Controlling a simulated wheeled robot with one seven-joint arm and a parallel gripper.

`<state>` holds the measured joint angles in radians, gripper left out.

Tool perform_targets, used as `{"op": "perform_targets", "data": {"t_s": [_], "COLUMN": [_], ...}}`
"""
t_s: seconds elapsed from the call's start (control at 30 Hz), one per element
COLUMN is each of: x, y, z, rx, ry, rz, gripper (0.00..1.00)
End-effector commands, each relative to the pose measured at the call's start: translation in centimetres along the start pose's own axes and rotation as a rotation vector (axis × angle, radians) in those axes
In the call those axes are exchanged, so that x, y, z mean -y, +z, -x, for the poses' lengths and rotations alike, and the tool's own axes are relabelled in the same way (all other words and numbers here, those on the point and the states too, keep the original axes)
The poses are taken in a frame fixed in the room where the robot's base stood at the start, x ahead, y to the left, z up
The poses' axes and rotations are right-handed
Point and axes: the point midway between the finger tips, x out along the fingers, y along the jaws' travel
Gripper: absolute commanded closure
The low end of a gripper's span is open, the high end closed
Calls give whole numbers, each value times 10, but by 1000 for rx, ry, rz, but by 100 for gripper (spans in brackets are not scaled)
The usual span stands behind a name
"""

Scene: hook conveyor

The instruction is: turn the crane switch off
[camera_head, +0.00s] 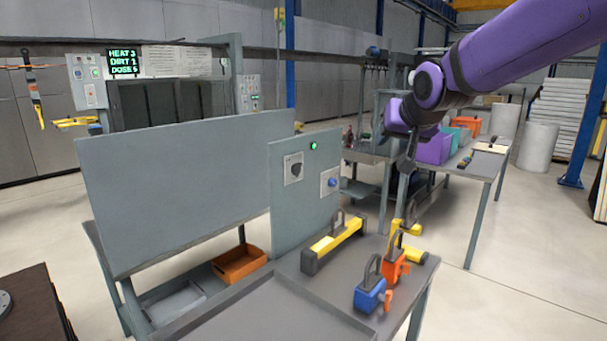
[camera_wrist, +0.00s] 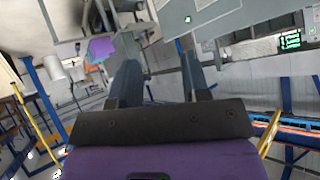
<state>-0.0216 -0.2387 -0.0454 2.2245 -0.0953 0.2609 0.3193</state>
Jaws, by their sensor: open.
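A grey upright panel (camera_head: 305,200) stands on the workbench and carries a dark rotary knob (camera_head: 294,168) on a light plate. A lit green lamp (camera_head: 313,146) is above it, and a blue knob (camera_head: 331,182) on a second plate is to the right. No label is readable, so I cannot tell which is the crane switch. My gripper (camera_head: 407,163) hangs in the air to the right of the panel, apart from it. In the wrist view my gripper (camera_wrist: 160,78) has its two fingers spread with nothing between them. A panel with a green light (camera_wrist: 187,19) shows at the top there.
Yellow (camera_head: 335,243), blue (camera_head: 372,292) and orange (camera_head: 393,270) handled parts stand on the bench below the panel. A large grey board (camera_head: 180,190) is at left. Behind my gripper is a table with a purple bin (camera_head: 433,149). Open floor lies at right.

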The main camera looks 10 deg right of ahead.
Motion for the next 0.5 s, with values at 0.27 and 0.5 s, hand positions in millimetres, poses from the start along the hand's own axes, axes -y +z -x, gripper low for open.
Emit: {"op": "perform_targets", "data": {"t_s": [0.27, 0.5], "x": [18, 33], "y": [-68, -104], "z": [-106, -197], "rx": [-191, -346], "ry": [-68, -167], "rz": [-101, -177], "gripper": [57, 57]}}
